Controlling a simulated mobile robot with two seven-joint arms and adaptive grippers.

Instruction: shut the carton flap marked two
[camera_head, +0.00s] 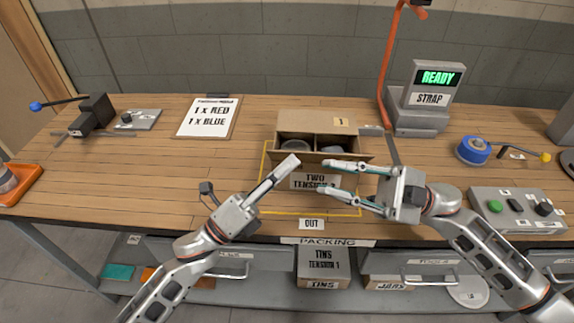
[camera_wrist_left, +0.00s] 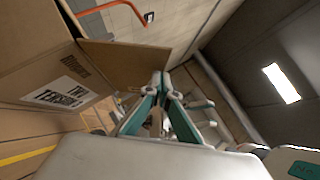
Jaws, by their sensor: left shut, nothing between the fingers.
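A back flap marked 1 (camera_head: 318,122) stands up. Two compartments hold a grey round thing (camera_head: 295,146) and a bluish-grey thing (camera_head: 333,149). My left gripper (camera_head: 291,160) is shut and empty at the carton's front edge. In the left wrist view its fingertips (camera_wrist_left: 160,82) are close to a brown flap (camera_wrist_left: 125,65); contact is unclear. My right gripper (camera_head: 325,178) is open in front of the carton and hides part of it.
A strap machine (camera_head: 425,98) with a READY screen and an orange post (camera_head: 389,65) stand behind right. A button panel (camera_head: 515,209) and blue reel (camera_head: 472,150) lie right. An order board (camera_head: 207,118) lies back left.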

